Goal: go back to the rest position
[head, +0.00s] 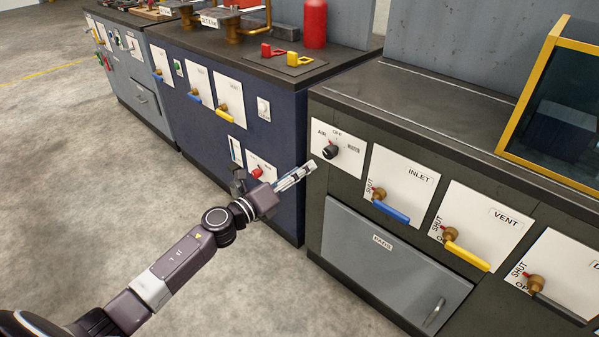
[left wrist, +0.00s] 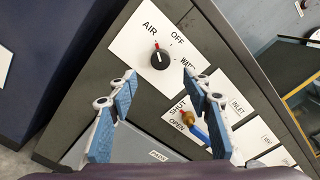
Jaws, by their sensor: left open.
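My left gripper (head: 311,168) is in front of the left end of the dark grey cabinet, close to the selector knob plate. In the left wrist view its two blue-padded fingers (left wrist: 159,76) are spread apart with nothing between them. The black selector knob (head: 330,151) sits on a white plate marked AIR and OFF. It also shows in the left wrist view (left wrist: 160,59), beyond the fingertips and apart from them. A red mark shows at the knob's upper edge. My right gripper is in neither view.
The grey cabinet has INLET (head: 390,212) and VENT (head: 451,235) valves with blue and yellow handles, and a drawer (head: 385,262) below. A yellow-framed case (head: 555,115) stands on top at right. A blue cabinet (head: 215,130) is behind. Concrete floor (head: 80,180) is clear at left.

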